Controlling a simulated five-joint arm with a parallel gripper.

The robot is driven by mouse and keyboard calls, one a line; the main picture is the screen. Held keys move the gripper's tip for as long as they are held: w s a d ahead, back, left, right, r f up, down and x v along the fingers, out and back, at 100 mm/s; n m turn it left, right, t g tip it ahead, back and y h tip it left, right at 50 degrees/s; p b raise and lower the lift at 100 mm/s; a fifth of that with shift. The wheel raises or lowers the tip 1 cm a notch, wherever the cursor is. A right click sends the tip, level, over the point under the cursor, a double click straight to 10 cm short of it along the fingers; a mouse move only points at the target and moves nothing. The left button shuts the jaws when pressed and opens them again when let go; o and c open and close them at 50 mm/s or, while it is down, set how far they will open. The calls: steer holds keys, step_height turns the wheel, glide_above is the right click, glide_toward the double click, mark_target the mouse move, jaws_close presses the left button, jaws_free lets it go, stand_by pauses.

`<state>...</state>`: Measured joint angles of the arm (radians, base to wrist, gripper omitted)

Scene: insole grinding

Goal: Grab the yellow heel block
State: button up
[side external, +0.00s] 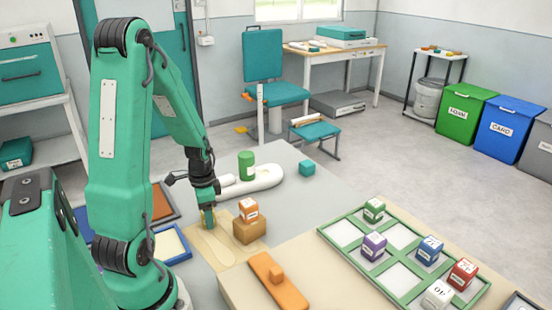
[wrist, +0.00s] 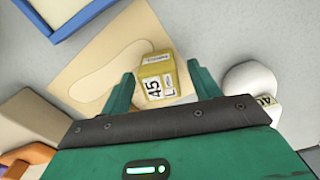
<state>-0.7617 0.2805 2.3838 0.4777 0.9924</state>
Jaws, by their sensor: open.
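The yellow heel block (wrist: 154,72) with a white label reading 45 lies between the two fingers of my gripper (wrist: 162,78) in the wrist view. The fingers are open, one on each side of it. I cannot tell whether either touches it. The block appears over the edge of a tan board (wrist: 85,60) with an insole outline. In the side view my gripper (side external: 208,218) points down at this board (side external: 200,240), and the yellow block is not clearly visible there, hidden by the fingers.
An orange block (side external: 248,207) sits on a brown block (side external: 250,232) close right of my gripper. A white foot form (side external: 262,180) with a green cylinder (side external: 246,165) lies behind. A blue-framed tray (side external: 172,243) is left. A green rack (side external: 337,260) with several labelled blocks stands right.

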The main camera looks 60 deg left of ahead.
steer(key=c, duration=1.1)
steer(key=shift+r, duration=0.15)
steer(key=shift+r, duration=4.9)
